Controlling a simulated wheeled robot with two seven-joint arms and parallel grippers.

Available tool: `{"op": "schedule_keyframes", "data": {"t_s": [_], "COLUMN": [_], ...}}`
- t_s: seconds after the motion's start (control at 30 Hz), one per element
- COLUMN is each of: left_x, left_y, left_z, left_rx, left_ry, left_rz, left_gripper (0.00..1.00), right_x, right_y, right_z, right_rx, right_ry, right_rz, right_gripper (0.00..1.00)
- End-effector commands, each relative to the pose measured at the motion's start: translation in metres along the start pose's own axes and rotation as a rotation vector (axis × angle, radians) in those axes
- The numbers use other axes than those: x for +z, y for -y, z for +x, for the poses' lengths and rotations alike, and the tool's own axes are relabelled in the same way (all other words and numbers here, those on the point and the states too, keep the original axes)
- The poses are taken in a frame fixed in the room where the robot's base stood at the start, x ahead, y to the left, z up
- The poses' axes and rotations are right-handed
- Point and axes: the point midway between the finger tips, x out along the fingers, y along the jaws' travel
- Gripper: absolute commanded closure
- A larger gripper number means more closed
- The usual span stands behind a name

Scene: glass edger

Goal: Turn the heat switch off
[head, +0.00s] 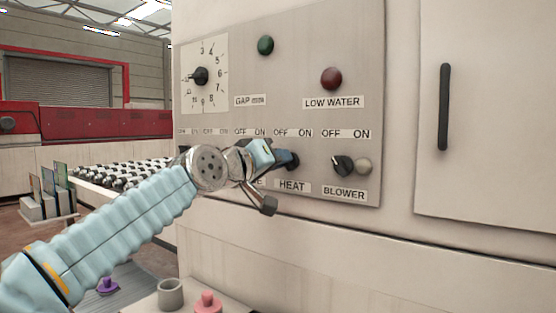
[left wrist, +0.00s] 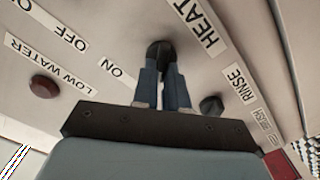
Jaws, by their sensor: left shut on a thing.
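The HEAT label (head: 292,186) is on the grey control panel (head: 385,60), below an OFF/ON label pair (head: 293,133). My left gripper (head: 290,160) is at the heat switch, just above that label, and covers most of it in the head view. In the left wrist view, the dark round heat switch (left wrist: 158,50) sits at the tips of my gripper's two blue fingers (left wrist: 162,75), which are shut on it. Which way the switch points is hidden by the fingers. My right gripper is not in view.
A rinse knob (left wrist: 211,104) is on the other side. A red LOW WATER lamp (head: 331,78), a green lamp (head: 265,45) and a gap dial (head: 201,75) are higher up.

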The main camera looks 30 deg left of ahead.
Motion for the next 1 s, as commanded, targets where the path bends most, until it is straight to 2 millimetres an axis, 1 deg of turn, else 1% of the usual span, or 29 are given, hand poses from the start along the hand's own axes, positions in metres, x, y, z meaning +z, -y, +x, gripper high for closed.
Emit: {"op": "schedule_keyframes", "data": {"t_s": [0.33,0.37,0.5,0.77,0.83,0.93,1.0], "left_x": [0.0,0.0,0.0,0.0,0.0,0.001,0.001], "left_y": [0.0,0.0,0.0,0.0,0.0,0.001,0.001], "left_z": [0.0,0.0,0.0,0.0,-0.004,-0.015,-0.03], "left_rx": [0.0,0.0,0.0,0.0,0.0,0.001,0.001], "left_ry": [0.0,0.0,0.0,0.0,-0.001,-0.003,-0.004], "left_rz": [-0.005,-0.005,-0.004,-0.003,-0.003,-0.002,-0.002], "left_gripper": [1.0,0.83,0.62,0.62,0.62,0.62,0.62], "right_x": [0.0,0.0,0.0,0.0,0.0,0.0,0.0], "right_y": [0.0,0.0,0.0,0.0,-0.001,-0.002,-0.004], "right_z": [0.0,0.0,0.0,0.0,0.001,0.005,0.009], "right_rx": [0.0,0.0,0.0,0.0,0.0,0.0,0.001], "right_ry": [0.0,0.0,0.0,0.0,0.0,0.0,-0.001], "right_rz": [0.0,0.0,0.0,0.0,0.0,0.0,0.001], "right_gripper": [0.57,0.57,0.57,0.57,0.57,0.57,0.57]}}
